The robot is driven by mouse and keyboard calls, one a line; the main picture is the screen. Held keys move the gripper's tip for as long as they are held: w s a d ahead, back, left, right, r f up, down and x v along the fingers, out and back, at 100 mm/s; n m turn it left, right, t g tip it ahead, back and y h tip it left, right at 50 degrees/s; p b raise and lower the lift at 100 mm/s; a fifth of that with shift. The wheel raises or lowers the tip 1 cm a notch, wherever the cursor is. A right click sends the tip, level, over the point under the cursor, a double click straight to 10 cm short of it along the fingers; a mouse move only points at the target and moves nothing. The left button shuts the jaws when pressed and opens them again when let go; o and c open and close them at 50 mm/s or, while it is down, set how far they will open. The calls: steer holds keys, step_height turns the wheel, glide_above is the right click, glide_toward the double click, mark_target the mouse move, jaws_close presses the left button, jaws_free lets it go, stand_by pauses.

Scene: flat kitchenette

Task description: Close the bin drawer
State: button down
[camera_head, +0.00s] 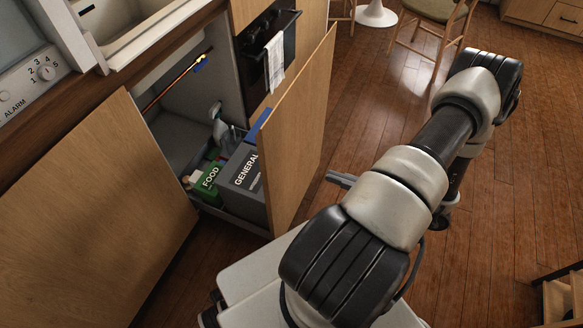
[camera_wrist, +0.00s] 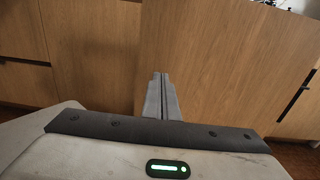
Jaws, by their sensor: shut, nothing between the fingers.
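The bin drawer stands pulled out from its cabinet in the head view. Its tall wooden front (camera_head: 300,125) stands away from the cabinet opening. Behind the front are a grey bin marked GENERAL (camera_head: 238,188), a green bin marked FOOD (camera_head: 208,178) and a blue item partly hidden by the front. My gripper (camera_head: 332,177) is shut and empty, on the outer side of the drawer front. In the wrist view its closed fingers (camera_wrist: 160,78) point at the wooden front (camera_wrist: 215,60). I cannot tell whether they touch it.
A wooden cabinet front (camera_head: 90,215) lies left of the opening. An oven with a hanging white towel (camera_head: 274,62) is beyond the drawer. A spray bottle (camera_head: 220,125) stands in the cabinet. A chair (camera_head: 435,15) is at the back. The wooden floor right of the drawer is largely clear.

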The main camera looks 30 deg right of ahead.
mark_target(277, 158)
steer(key=b+x, duration=0.1)
steer(key=x, duration=1.2)
steer(key=shift+w+f+b, duration=0.2)
steer(key=shift+w+b, duration=0.15)
steer(key=shift+w, duration=0.1)
steer(key=shift+a, duration=0.1)
